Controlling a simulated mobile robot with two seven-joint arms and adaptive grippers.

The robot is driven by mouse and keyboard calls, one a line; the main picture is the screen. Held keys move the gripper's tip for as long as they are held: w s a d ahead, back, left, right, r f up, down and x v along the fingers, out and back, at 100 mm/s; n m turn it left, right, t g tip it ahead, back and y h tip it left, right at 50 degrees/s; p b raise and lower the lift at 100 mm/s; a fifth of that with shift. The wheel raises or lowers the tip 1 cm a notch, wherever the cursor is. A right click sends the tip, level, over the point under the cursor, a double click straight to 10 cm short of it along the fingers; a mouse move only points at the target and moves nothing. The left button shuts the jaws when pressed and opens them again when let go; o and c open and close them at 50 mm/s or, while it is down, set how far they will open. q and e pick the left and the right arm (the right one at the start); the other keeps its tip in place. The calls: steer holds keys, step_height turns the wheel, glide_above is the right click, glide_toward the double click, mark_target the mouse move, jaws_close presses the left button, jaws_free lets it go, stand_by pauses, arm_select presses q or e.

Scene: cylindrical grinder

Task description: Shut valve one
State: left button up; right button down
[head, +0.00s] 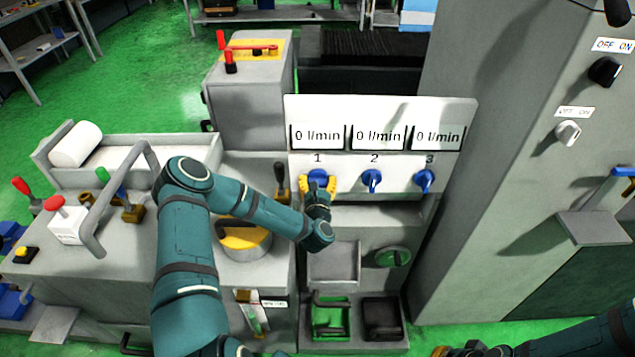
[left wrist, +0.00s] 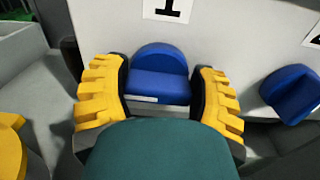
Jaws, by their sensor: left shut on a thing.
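Valve one (head: 318,175) is a blue knob under the label 1 on the white panel (head: 345,170). In the left wrist view its blue handle (left wrist: 160,86) lies crosswise. My left gripper (head: 318,184) is shut on it, with one yellow-padded finger on each side; the fingers also show in the left wrist view (left wrist: 160,95). The display above valve one (head: 318,137) reads 0 l/min. My right gripper (head: 462,351) shows only in part at the bottom edge, and its jaws cannot be made out.
Valve two (head: 372,180) and valve three (head: 424,181) are blue knobs to the right, with handles nearly upright; their displays also read 0 l/min. A brown-based lever (head: 282,185) stands close left of my left gripper. A green handwheel (head: 393,257) sits below. A grey cabinet (head: 500,170) rises at right.

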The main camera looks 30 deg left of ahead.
arm_select(q)
steer(key=m, duration=0.2)
steer(key=m+b, duration=0.1)
steer(key=m, duration=0.2)
steer(key=shift+d+f+b, duration=0.1)
steer(key=shift+d+b, duration=0.1)
steer(key=shift+b, duration=0.1)
steer(key=m+b, duration=0.1)
steer(key=m, duration=0.4)
steer(key=shift+w+d+f+m+b, duration=0.1)
steer(key=shift+w+f+m+b, duration=0.05)
steer(key=shift+m+b, duration=0.2)
steer(key=m+b, duration=0.1)
steer(key=m, duration=0.2)
steer(key=shift+f+m, duration=0.15)
steer(key=shift+m, duration=0.1)
steer(key=shift+m+b, duration=1)
steer(key=shift+m, duration=0.6)
steer(key=o, duration=1.2)
steer(key=v, duration=1.2)
steer(key=shift+d+f, duration=0.1)
